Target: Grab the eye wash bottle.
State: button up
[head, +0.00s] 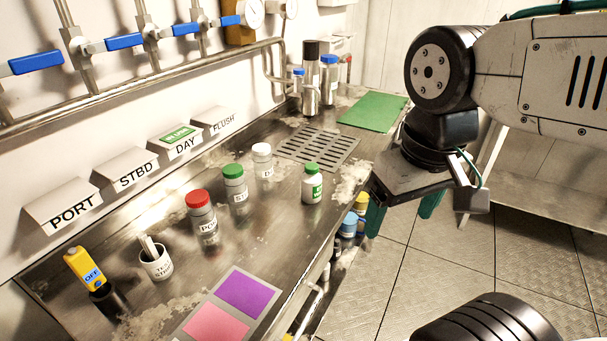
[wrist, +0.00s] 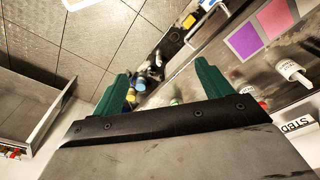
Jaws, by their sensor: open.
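A small white bottle with a green cap and green label (head: 312,186), which looks like the eye wash bottle, stands upright near the bench's front edge in the head view. Its label is too small to read. My gripper (head: 403,210) is open and empty, to the right of the bottle and apart from it, beyond the bench edge over the floor side. In the wrist view its two green fingers (wrist: 161,84) are spread wide. A greenish top (wrist: 176,101) shows just past the gripper's edge there, mostly hidden; I cannot tell which bottle it is.
Bottles with red (head: 201,215), green (head: 235,182) and white (head: 262,160) caps stand left of it. A drain grate (head: 318,147) and green mat (head: 374,111) lie behind. Blue-capped (head: 348,223) and yellow-capped containers sit below the bench edge. The floor (head: 450,255) at right is open.

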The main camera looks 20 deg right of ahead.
aim_at(311, 180)
jog(key=z, duration=0.15)
jog(key=k, duration=0.45)
jog(key=z, duration=2.25)
jog(key=i, duration=1.9)
jog(key=u, duration=3.1)
jog(key=i, duration=0.5)
jog(key=u, duration=0.1)
